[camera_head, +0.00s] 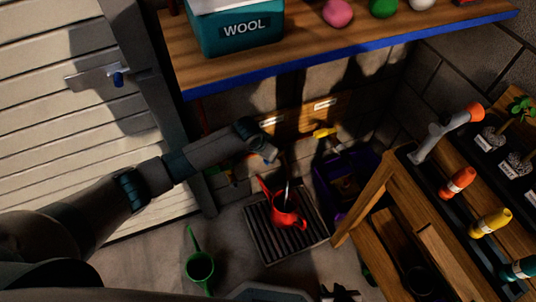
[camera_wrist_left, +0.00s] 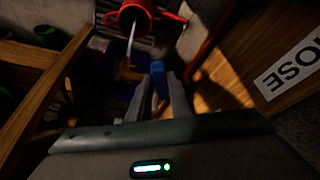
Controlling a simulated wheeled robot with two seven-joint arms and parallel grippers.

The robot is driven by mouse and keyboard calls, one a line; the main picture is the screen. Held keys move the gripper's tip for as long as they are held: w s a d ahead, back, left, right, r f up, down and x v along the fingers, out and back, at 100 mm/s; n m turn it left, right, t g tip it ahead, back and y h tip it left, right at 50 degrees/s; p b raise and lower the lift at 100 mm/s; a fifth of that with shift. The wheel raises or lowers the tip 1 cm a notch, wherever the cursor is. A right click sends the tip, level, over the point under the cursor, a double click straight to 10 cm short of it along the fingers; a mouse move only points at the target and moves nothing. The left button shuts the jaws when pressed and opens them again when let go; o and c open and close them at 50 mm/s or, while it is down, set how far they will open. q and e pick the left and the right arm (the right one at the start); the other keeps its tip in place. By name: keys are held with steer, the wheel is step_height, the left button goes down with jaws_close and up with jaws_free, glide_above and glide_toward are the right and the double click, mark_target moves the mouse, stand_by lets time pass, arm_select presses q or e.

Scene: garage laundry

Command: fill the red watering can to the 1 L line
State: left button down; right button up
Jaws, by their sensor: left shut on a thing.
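The red watering can (camera_head: 288,219) stands on a dark slatted grate (camera_head: 263,238) on the floor. In the left wrist view, the can (camera_wrist_left: 133,14) shows at the top. A thin pale stream (camera_wrist_left: 131,38) runs between a brass-coloured tap (camera_wrist_left: 129,71) and the can. My left gripper (camera_wrist_left: 166,90) is shut on a blue tap handle (camera_wrist_left: 158,78); in the head view this grip is hard to make out. The can's water level and 1 L line cannot be made out. My right gripper (camera_head: 340,293) is at the bottom edge, dark and partly cut off.
A green watering can (camera_head: 199,266) stands on the floor at left. A purple crate (camera_head: 330,199) is right of the grate. A wooden bench (camera_head: 430,235) fills the right side. A blue-edged shelf (camera_head: 330,58) overhangs the taps. A HOSE sign (camera_wrist_left: 289,70) is on the board.

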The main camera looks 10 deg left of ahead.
arm_select(q)
steer(key=c, duration=1.6)
jaws_free()
steer(key=shift+r, duration=0.2)
steer(key=p+v, duration=0.1)
steer(key=v, duration=1.6)
steer(key=shift+s+a, duration=0.1)
